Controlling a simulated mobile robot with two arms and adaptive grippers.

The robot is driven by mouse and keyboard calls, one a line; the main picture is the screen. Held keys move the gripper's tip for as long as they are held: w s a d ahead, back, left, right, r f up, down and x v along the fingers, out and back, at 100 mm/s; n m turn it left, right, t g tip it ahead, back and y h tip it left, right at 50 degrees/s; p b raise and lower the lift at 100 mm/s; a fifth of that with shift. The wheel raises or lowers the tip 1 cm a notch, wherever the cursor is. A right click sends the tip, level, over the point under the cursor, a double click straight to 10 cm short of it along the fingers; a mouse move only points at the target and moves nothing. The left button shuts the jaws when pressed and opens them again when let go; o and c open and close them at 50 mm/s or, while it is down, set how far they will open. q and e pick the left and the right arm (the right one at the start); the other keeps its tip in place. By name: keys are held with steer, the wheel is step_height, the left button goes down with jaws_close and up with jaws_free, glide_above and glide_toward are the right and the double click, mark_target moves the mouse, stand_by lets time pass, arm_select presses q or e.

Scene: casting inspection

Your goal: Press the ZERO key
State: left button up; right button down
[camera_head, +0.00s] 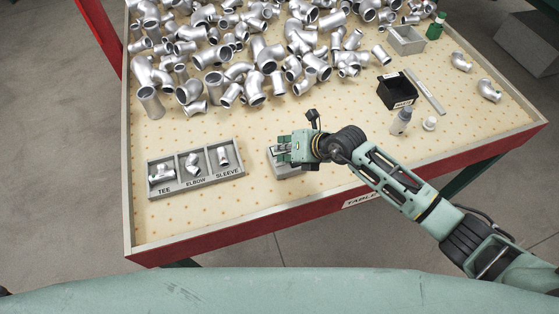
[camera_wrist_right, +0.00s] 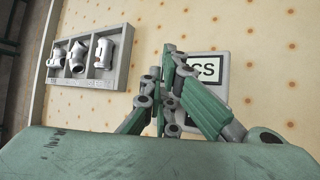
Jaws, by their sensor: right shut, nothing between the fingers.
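A small grey device (camera_head: 288,168) stands on the table, partly covered by my right gripper. In the right wrist view its face (camera_wrist_right: 222,63) carries a pale display with dark letters, of which "CS" shows. No ZERO key can be made out; the fingers hide part of the face. My right gripper (camera_head: 281,149) is shut and empty, over the device. In the right wrist view the closed fingers (camera_wrist_right: 172,58) lie across the left part of the device; whether they touch it I cannot tell. My left gripper is not in view.
A three-compartment tray (camera_head: 197,184) labelled TEE, ELBOW and SLEEVE stands left of the device with one metal fitting in each compartment. A heap of fittings (camera_head: 255,60) fills the back. A black bin (camera_head: 397,88), bottles and a grey box (camera_head: 405,42) stand at the right.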

steer(key=shift+f, duration=0.35)
steer(key=shift+r, duration=0.1)
stand_by(0.5)
steer(key=shift+r+p, duration=0.65)
steer(key=shift+r, duration=0.1)
step_height(320, 180, up, 5)
steer(key=p, duration=0.4)
steer(key=shift+p, duration=0.35)
